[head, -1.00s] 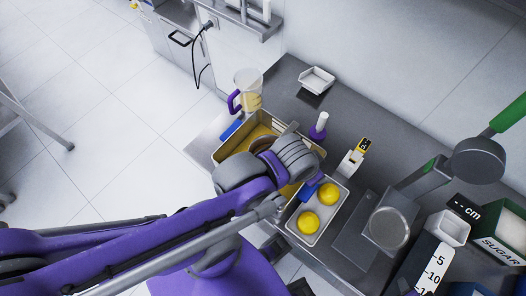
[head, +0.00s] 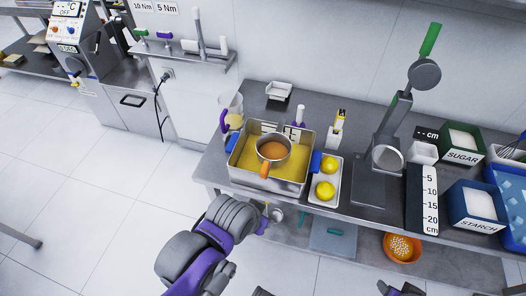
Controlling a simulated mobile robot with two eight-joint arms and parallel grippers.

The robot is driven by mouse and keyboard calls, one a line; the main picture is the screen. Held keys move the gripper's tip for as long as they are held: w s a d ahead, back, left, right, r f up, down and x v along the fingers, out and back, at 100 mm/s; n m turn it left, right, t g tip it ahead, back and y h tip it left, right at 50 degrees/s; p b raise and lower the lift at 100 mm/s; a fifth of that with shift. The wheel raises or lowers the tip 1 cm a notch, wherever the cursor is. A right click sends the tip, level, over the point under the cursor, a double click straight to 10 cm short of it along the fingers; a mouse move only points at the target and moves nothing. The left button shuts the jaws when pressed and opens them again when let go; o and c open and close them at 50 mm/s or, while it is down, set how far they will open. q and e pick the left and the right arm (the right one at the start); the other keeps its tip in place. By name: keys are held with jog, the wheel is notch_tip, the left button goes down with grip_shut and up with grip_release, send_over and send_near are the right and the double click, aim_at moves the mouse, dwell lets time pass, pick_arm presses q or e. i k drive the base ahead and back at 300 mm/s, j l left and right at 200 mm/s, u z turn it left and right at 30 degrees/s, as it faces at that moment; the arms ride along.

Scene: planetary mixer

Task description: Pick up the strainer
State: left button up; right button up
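An orange round bowl with a pale, dotted inside (head: 402,247), strainer-like, sits on the lower shelf below the table front. A round metal vessel with an orange handle (head: 272,149) rests in the metal pan of yellow contents (head: 240,168); I cannot tell whether it is a strainer or a pot. My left arm rises from the bottom, with its gripper (head: 268,219) small and partly hidden below the table's front edge, apart from both. Its opening is unclear. Only a bit of my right arm shows at the bottom edge; its fingers are not clear.
A tray with two yellow balls (head: 340,192) stands right of the pan. A jug (head: 232,112) is behind left. A scale-like stand (head: 376,185), a ruler board (head: 424,200) and sugar (head: 442,147) and starch (head: 462,212) bins fill the right.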

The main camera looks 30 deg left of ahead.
aim_at(274, 149)
jog(key=k+u, duration=0.1)
jog(key=u, duration=1.3)
jog(key=i+l, duration=0.25)
jog(key=l, duration=0.15)
jog(key=i+l+u, duration=0.1)
jog(key=i+l, duration=0.2)
jog(key=k+l+u, duration=0.2)
jog(key=k+l, duration=0.15)
jog(key=l, duration=0.1)
